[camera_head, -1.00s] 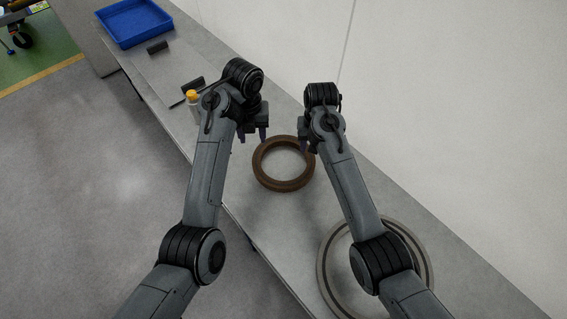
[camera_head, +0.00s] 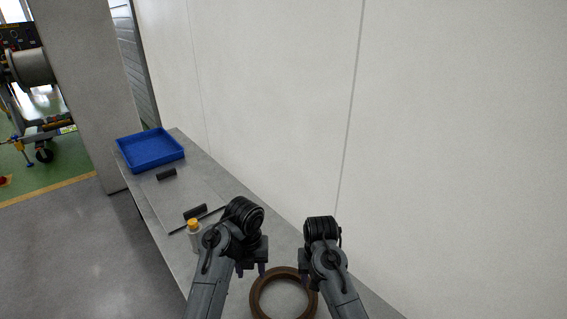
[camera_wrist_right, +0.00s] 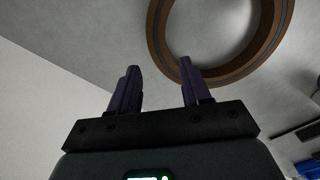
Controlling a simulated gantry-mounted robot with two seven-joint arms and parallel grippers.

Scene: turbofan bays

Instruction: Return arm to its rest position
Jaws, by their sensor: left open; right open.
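My left gripper (camera_head: 251,271) points down with its two fingers apart. It is empty, above the bench at the left edge of a brown ring (camera_head: 256,303). My right gripper (camera_wrist_right: 159,68) is open with nothing between its fingers. In the head view it shows only partly at the ring's upper right, below the dark wrist joint (camera_head: 322,230). The ring lies flat on the bench and also shows in the right wrist view (camera_wrist_right: 162,50), beyond the fingertips. Neither gripper holds the ring. The ring's lower edge is cut off in the head view.
A bottle with an orange cap (camera_head: 194,226) stands close left of my left wrist. Black cylindrical pieces (camera_head: 195,212) and a thin rod lie behind it. A blue tray (camera_head: 150,150) sits at the bench's far end. A pale wall (camera_head: 270,100) runs along the bench's right side.

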